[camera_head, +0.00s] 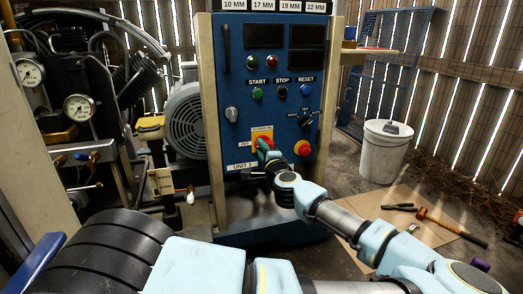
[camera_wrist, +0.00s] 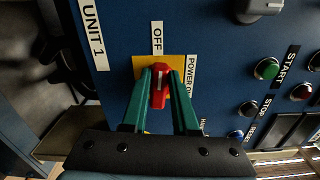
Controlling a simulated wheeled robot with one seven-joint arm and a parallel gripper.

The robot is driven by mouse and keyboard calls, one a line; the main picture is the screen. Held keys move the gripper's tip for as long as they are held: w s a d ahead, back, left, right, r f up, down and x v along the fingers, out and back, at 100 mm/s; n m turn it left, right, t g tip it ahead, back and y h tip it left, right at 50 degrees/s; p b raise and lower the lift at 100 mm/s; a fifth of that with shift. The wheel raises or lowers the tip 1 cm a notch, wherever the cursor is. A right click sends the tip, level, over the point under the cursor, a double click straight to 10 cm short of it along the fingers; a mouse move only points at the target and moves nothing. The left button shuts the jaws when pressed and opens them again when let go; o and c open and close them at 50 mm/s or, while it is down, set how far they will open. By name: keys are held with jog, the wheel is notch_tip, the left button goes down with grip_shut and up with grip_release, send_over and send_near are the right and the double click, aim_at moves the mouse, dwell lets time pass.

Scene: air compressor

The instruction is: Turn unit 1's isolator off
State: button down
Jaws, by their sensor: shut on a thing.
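Unit 1's isolator is a red rotary handle (camera_wrist: 159,88) on a yellow plate (camera_wrist: 142,66) on the blue control panel, above the UNIT 1 label (camera_head: 243,167). In the wrist view my gripper (camera_wrist: 160,73) has its two teal fingers closed on either side of the red handle. The handle's long axis runs roughly toward the OFF label (camera_wrist: 157,38) there. In the head view my gripper (camera_head: 264,150) reaches the panel's lower left and partly covers the handle. An OFF label (camera_head: 244,144) is left of it, and a power-on label (camera_head: 262,129) is above.
A red emergency-stop button (camera_head: 303,148) sits close right of the gripper. A selector (camera_head: 305,118) and a silver knob (camera_head: 231,114) are above. The compressor with gauges (camera_head: 79,107) stands left. A white bucket (camera_head: 384,150) and tools on cardboard (camera_head: 410,205) are on the right.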

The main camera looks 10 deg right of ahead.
jog(key=shift+f+n, duration=0.2)
jog(key=shift+n, duration=0.4)
jog(key=c, duration=0.7)
grip_release()
jog(key=s, duration=0.3)
jog(key=s+d, duration=0.1)
jog(key=s, duration=0.6)
jog(key=shift+s+d, duration=0.15)
jog(key=shift+s, duration=0.2)
